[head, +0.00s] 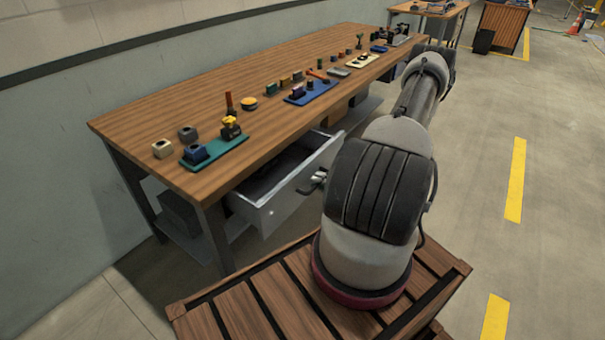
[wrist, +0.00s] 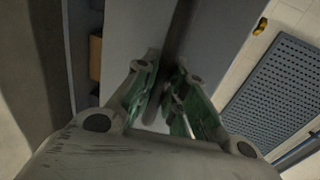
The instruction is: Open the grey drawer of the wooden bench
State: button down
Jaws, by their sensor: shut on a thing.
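The wooden bench (head: 245,85) stands on the left with its grey drawer (head: 268,217) partly pulled out below the top. Its light front panel and part of its inside show in the head view. My gripper (head: 316,182) is at the drawer's front, partly hidden by my arm. In the wrist view the green-padded fingers of my gripper (wrist: 168,102) reach forward and are shut on the drawer's handle.
A green mat (head: 228,151), a blue mat (head: 312,93) and small blocks lie on the bench top. A grey box (head: 180,213) sits on the low shelf. The floor with yellow stripes (head: 515,180) is clear to the right.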

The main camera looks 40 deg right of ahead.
jog(key=f+v, duration=0.1)
jog(key=v, duration=0.7)
jog(key=f+v, duration=0.2)
jog(key=v, duration=0.7)
jog(key=shift+s+f, duration=0.35)
jog(key=shift+s, duration=0.1)
jog(key=shift+d, duration=0.1)
jog(key=c, duration=1.5)
grip_release()
jog(key=shift+o, duration=0.2)
jog(key=v, duration=1.2)
